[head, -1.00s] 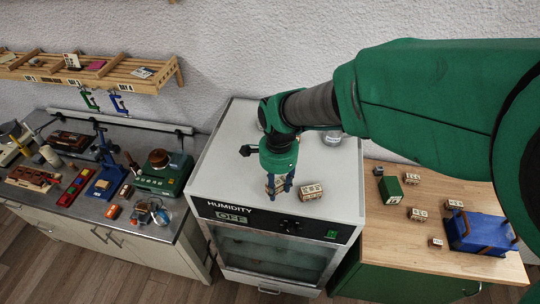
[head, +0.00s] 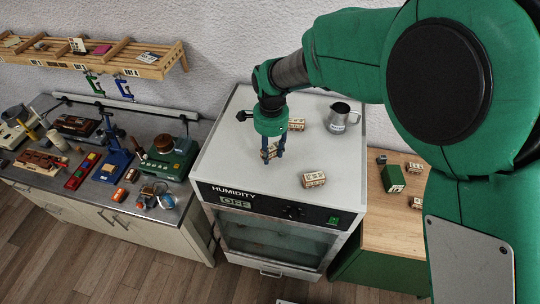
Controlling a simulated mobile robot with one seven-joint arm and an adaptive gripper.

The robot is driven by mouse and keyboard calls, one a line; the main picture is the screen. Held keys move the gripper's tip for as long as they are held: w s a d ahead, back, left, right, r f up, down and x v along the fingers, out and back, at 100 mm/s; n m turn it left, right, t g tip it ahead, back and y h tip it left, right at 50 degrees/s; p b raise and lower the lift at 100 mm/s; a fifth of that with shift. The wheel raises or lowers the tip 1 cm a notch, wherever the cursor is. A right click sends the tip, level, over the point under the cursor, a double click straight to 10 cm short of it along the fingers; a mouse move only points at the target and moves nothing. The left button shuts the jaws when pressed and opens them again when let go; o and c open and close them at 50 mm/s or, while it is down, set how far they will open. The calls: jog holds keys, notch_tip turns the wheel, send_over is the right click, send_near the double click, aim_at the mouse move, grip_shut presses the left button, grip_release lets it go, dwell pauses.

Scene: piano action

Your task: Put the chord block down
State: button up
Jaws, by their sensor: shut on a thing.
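My gripper (head: 273,158) points down over the left middle of the humidity cabinet's grey top (head: 230,150). Its blue fingers are shut on a small cream and brown chord block (head: 269,152), partly hidden by the fingers. I cannot tell whether this block touches the top or hangs just above it. A second similar block (head: 314,180) lies on the top to the right, near the front edge. A third block (head: 297,125) lies behind and right of my gripper, close to the wrist.
A metal pitcher (head: 338,118) stands at the top's back right. The cabinet front (head: 270,225) reads HUMIDITY. A wooden counter (head: 385,235) at right bears a green box (head: 392,179) and blocks. A cluttered grey bench (head: 75,150) is at left, below a wooden rack (head: 90,55).

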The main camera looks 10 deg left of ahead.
aim_at(270, 156)
jog(key=shift+w+a, duration=0.15)
jog(key=shift+w, duration=0.15)
jog(key=shift+f, duration=0.4)
jog(key=shift+f+p, duration=0.4)
jog(key=shift+f, duration=1)
jog(key=shift+a+f, duration=0.1)
jog(key=shift+f, duration=0.05)
jog(key=o, duration=1.1)
jog(key=shift+o, duration=0.2)
jog(key=shift+w, duration=0.1)
notch_tip(270, 156, up, 12)
jog(key=shift+r+b, duration=0.15)
jog(key=shift+b, duration=0.35)
